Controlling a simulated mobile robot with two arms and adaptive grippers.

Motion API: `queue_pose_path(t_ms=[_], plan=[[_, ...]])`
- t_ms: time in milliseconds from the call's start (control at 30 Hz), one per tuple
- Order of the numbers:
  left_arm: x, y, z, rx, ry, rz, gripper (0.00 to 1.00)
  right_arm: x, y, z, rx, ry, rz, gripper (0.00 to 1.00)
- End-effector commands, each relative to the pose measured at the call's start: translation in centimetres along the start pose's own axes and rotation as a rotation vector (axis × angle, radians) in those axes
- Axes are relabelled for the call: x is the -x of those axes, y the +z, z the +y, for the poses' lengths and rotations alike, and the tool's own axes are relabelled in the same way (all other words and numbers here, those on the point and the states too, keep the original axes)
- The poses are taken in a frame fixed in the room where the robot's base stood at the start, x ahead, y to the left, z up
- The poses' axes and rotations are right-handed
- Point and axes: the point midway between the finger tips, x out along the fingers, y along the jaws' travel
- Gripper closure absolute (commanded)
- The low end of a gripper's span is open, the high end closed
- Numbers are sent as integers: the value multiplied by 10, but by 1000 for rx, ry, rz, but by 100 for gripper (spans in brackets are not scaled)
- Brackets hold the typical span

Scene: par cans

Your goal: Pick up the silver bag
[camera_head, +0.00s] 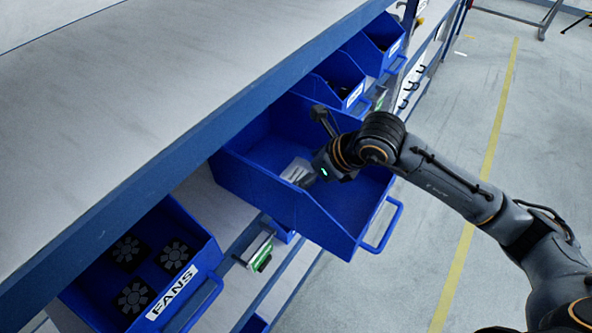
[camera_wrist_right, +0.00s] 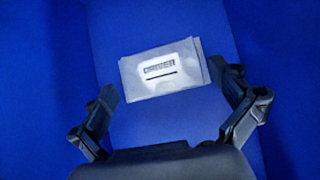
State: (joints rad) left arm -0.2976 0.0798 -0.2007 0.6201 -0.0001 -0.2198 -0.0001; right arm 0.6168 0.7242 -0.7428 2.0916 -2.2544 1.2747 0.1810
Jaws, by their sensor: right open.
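The silver bag (camera_wrist_right: 162,71) lies flat on the floor of a blue bin, with a printed label on its upper face. It also shows in the head view (camera_head: 297,171), partly hidden by my right gripper. My right gripper (camera_wrist_right: 174,92) is open, with one finger on each side of the bag's near end, and nothing is held. In the head view my right gripper (camera_head: 318,172) reaches down inside the bin. I cannot tell how high the fingers are above the bag. The blue bin (camera_head: 277,197) is pulled out from the shelf. My left gripper is not in view.
A blue bin labelled FANS (camera_head: 172,295) holds several black fans at the lower left. More blue bins (camera_head: 331,77) stand farther along the shelf. A grey worktop (camera_head: 140,85) with a blue edge overhangs the bins.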

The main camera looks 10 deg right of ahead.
Motion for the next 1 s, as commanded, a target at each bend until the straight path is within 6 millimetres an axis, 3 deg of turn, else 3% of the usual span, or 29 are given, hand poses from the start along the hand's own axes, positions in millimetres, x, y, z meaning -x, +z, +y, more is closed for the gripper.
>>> queue_pose_path(t_ms=[133,367,500,567,1000], plan=[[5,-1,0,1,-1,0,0,-12,0,0,0,0,0,0],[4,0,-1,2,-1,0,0,-14,-1,0,0,-1,0,2],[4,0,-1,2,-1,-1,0,-14,-1,0,0,-1,0,31],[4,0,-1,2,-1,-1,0,-14,-1,0,0,-1,0,39],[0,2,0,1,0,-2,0,-6,6,-1,2,-2,-3,39]])
